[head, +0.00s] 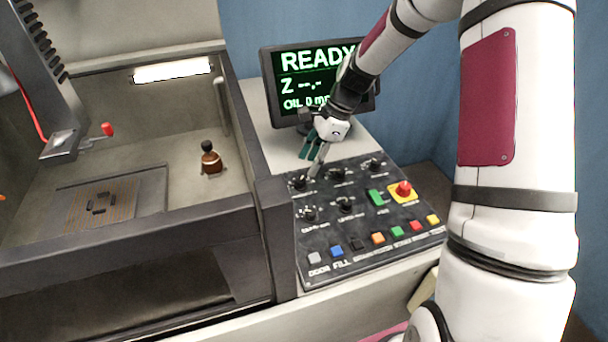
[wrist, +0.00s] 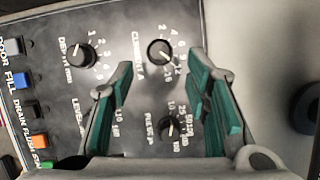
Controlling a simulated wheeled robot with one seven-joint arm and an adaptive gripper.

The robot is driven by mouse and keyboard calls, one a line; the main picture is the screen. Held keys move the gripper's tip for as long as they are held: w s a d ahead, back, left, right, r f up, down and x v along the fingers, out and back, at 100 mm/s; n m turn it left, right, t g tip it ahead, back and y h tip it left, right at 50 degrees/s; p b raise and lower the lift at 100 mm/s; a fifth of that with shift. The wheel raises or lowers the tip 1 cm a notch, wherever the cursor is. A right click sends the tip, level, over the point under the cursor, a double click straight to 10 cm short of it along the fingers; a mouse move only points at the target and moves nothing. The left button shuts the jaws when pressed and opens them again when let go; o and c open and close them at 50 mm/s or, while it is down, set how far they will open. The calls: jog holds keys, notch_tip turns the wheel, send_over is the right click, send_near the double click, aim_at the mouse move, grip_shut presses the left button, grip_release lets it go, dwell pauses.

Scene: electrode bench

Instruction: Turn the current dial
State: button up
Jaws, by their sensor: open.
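The current dial (wrist: 160,52) is a black round knob with a pale pointer, labelled "CURRENT A", with a ring of numbers. In the wrist view it lies just beyond my fingertips, in line with the gap between them. In the head view it is the far-left knob (head: 298,183) of the panel, partly behind my fingertips. My gripper (wrist: 160,78) is open and empty, with green finger pads on both sides. In the head view my gripper (head: 314,168) points down over the far-left part of the panel. I cannot tell the exact gap to the knob.
The black control panel (head: 325,235) also carries a depth dial (wrist: 82,55) and a pulse dial (wrist: 168,127). A red emergency button (head: 404,188) and coloured buttons sit nearby. A monitor (head: 276,95) reading "READY" stands behind. A tank with a brown bottle (head: 211,160) is left.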

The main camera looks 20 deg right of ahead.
aim_at(301, 179)
jog(key=x, duration=0.6)
jog(key=shift+p, duration=0.3)
jog(key=shift+r, duration=0.1)
grip_shut()
